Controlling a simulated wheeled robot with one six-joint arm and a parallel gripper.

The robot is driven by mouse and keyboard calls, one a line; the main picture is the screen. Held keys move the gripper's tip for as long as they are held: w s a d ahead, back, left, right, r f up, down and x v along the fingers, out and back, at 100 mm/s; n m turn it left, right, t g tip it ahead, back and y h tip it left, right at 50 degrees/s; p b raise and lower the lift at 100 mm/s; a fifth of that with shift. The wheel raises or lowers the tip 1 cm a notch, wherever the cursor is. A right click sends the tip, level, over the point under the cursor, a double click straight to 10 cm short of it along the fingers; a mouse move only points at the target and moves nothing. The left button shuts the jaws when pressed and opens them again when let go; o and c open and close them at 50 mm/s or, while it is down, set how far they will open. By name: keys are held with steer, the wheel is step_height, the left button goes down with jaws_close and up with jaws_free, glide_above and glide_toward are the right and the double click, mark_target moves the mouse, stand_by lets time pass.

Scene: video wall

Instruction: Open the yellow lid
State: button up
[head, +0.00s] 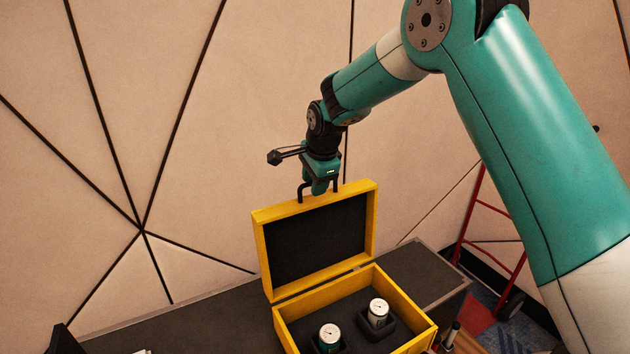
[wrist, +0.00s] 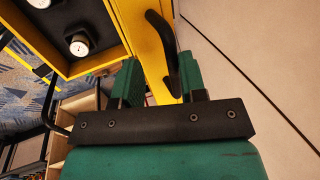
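The yellow lid (head: 261,256) stands raised, roughly upright, at the back of its yellow box (head: 402,296), with its black inner face showing in the head view. A black handle (head: 301,190) is on the lid's top edge; it also shows in the wrist view (wrist: 161,38) against the lid's yellow side (wrist: 148,62). My gripper (head: 319,188) is right at the handle, above the lid. In the wrist view its green fingers (wrist: 159,82) are spread apart, with the end of the handle between them, nearer the right finger. Contact with the handle cannot be made out.
Two round gauges (head: 330,336) (head: 378,311) sit in dark holders inside the box. The box rests on a dark table (head: 205,324). A panelled wall (head: 210,150) stands close behind the lid. A red ladder-like frame (head: 478,205) stands at the right.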

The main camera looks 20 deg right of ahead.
steer(key=a+b+v, duration=0.1)
steer(key=b+v, duration=0.3)
steer(key=v, duration=1.3)
steer(key=shift+d+r, duration=0.25)
steer(key=shift+d, duration=0.2)
steer(key=shift+s, duration=0.1)
